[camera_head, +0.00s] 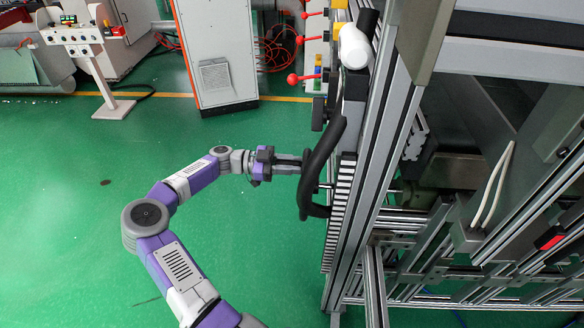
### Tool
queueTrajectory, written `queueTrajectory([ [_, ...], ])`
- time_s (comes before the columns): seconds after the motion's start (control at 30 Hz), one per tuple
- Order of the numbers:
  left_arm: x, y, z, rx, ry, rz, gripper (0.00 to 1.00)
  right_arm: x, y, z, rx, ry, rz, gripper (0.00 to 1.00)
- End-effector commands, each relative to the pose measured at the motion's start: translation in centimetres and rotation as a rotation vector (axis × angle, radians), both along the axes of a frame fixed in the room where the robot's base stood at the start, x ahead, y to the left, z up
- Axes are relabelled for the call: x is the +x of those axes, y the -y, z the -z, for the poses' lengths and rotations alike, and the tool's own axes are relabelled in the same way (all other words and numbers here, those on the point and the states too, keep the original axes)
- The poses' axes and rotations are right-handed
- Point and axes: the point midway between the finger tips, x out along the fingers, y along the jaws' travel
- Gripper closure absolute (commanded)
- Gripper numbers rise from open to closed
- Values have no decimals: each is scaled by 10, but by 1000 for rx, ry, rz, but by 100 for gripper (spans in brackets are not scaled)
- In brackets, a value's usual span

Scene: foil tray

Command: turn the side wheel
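The side wheel (318,165) is a black, curved handwheel on the left side of the aluminium-framed machine, seen nearly edge-on. My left arm comes up from the lower left, and its gripper (298,163) points right, with the fingertips at the near-left edge of the wheel's rim. The fingers are small and dark against the black wheel. I cannot tell whether they touch or grip the rim, or how far apart they are. My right gripper is not in view.
The machine frame (372,190) fills the right side, with a black-and-white striped strip (340,205) behind the wheel. Red-knobbed levers (293,79) stick out above the wheel. A white cabinet (216,55) and control stand (75,38) stand farther back. The green floor (90,215) at left is clear.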

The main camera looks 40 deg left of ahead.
Motion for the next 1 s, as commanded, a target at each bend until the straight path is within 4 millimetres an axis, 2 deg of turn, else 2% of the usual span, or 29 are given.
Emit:
queueTrajectory([
  [0.4,0,-1,-1,3,6,-3,100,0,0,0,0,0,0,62],
  [0.43,0,-1,-1,3,6,-3,73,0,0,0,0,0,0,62],
  [0.6,0,-1,-1,3,6,-2,49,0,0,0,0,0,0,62],
  [0.87,0,-1,-1,4,5,-1,49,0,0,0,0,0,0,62],
  [1.0,-7,-11,-2,4,4,-3,49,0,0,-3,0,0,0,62],
])
